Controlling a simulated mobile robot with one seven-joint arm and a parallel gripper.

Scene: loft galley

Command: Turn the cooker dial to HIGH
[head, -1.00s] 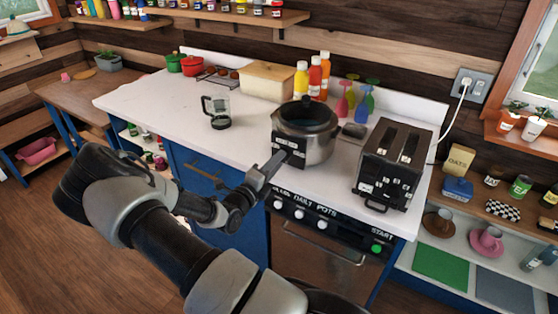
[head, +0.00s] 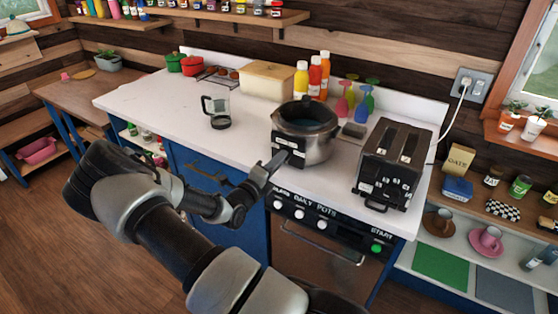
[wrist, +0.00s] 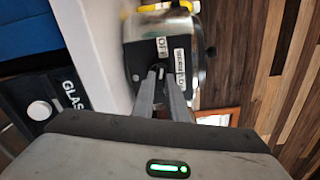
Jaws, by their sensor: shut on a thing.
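The cooker (head: 318,150) is a round metal pot with a black front panel, standing on the white counter. My gripper (head: 280,160) reaches the panel from the front left. The wrist view shows the black panel (wrist: 140,62) with white labels (wrist: 180,60). There my gripper (wrist: 160,74) is shut on the small dial (wrist: 160,72) at the panel, and the fingers hide most of it. I cannot tell which setting the dial points to, and the label words are too small to read surely.
A black toaster (head: 392,165) stands right of the cooker. A glass jug (head: 217,112) is to the left, sauce bottles (head: 313,78) behind. Below the counter edge is an oven front with white knobs (head: 298,214) and a green button (head: 376,247).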

